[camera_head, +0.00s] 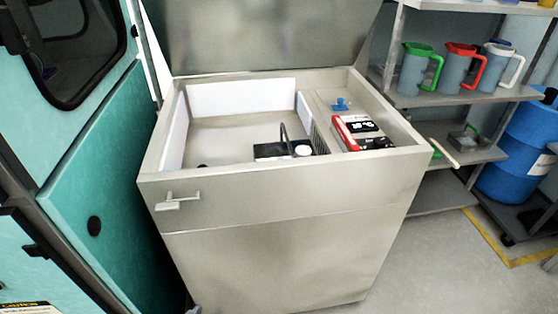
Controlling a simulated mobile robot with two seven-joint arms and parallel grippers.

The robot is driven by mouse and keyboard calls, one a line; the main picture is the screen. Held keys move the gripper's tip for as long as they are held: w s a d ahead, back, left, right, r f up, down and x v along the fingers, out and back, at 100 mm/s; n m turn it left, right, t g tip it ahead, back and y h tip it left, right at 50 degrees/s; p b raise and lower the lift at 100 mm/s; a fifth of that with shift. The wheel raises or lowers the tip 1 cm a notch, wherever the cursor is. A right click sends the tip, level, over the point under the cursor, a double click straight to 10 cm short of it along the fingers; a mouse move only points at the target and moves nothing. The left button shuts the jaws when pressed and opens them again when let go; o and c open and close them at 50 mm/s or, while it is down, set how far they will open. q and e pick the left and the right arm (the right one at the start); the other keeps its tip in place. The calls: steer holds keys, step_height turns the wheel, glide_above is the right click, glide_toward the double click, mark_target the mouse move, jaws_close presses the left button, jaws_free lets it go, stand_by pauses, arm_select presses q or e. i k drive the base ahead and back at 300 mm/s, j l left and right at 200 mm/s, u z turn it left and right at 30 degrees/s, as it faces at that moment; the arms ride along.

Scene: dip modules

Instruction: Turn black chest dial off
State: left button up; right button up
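The grey metal chest (280,195) stands in the middle with its lid (265,35) raised. Inside its basin is a black block (270,151) with a white round part (303,150) at its right end and a thin dark tube rising from it. On the right-hand panel sit a red, white and black unit (345,133) and a small blue valve-like part (341,104). I cannot make out for certain which dark part is the black dial, or its setting. Neither of my grippers can be made out.
A shelf (460,95) with green, red and white-handled jugs is at right, beside a blue barrel (520,150). Floor (440,275) is clear at front right.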

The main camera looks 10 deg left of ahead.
mark_target(379, 142)
steer(key=i+l+u, duration=0.25)
steer(key=l, duration=0.15)
steer(key=i+l+u, duration=0.1)
steer(key=l+u, duration=0.15)
steer(key=l, duration=0.2)
steer(key=i+l+u, duration=0.1)
steer(key=l+u, duration=0.15)
steer(key=l, duration=0.2)
steer(key=i+l+u, duration=0.1)
steer(key=l+u, duration=0.15)
steer(key=l, duration=0.25)
steer(key=k+l+u, duration=0.25)
steer(key=k+j, duration=0.05)
steer(key=j, duration=0.05)
